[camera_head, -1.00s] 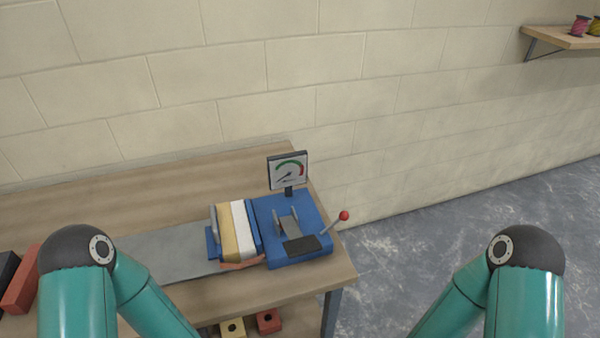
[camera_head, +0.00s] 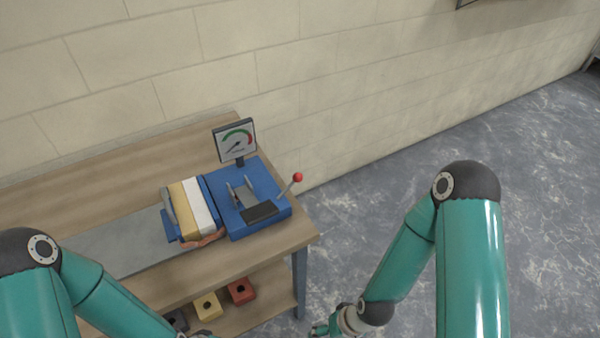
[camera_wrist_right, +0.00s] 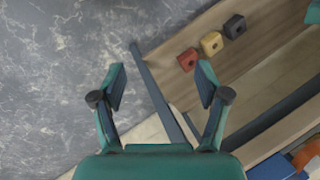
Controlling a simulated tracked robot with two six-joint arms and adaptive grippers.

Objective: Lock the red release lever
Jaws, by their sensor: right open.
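The release lever (camera_head: 289,187) is a thin grey rod with a red ball (camera_head: 298,177) on top. It leans up and to the right from the right side of a blue machine (camera_head: 270,222) on the workbench. My right gripper (camera_wrist_right: 161,76) is open and empty in the right wrist view, beside a table leg, low over the floor. In the head view my right arm hangs to the right of the bench, well apart from the lever. My left gripper is out of view below the lower edge; only its arm shows at the left.
Coloured blocks, including a red one (camera_head: 241,290), lie on the lower shelf (camera_head: 268,297). The floor right of the bench is clear.

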